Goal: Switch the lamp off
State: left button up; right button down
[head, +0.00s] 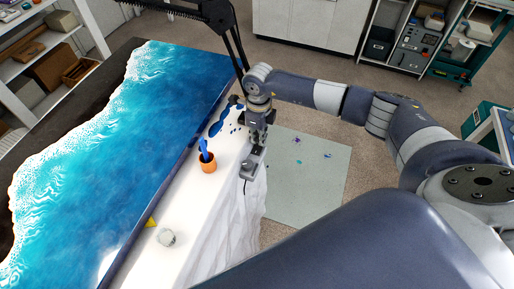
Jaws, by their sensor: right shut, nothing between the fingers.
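The lamp (235,45) is a black jointed arm at the top of the head view. It rises from near the far end of the table's edge, and its upper bar leaves the picture. Its lit face is hidden, so I cannot tell whether it is on. No switch is clearly visible. My left gripper is out of view.
The orange cup (208,166) with blue contents stands on the white covering (185,205), left of my gripper. A small clear cup (166,237) stands nearer. The blue resin slab (130,130) fills the left. Blue spills lie near the gripper. A floor mat (310,180) is at right.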

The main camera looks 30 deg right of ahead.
aim_at(258, 146)
jog(key=shift+f+b, duration=0.95)
jog(key=shift+f, duration=0.15)
dwell(0.3)
jog(key=shift+r, duration=0.15)
jog(key=shift+r+p, duration=2.15)
jog(key=shift+r, duration=1.3)
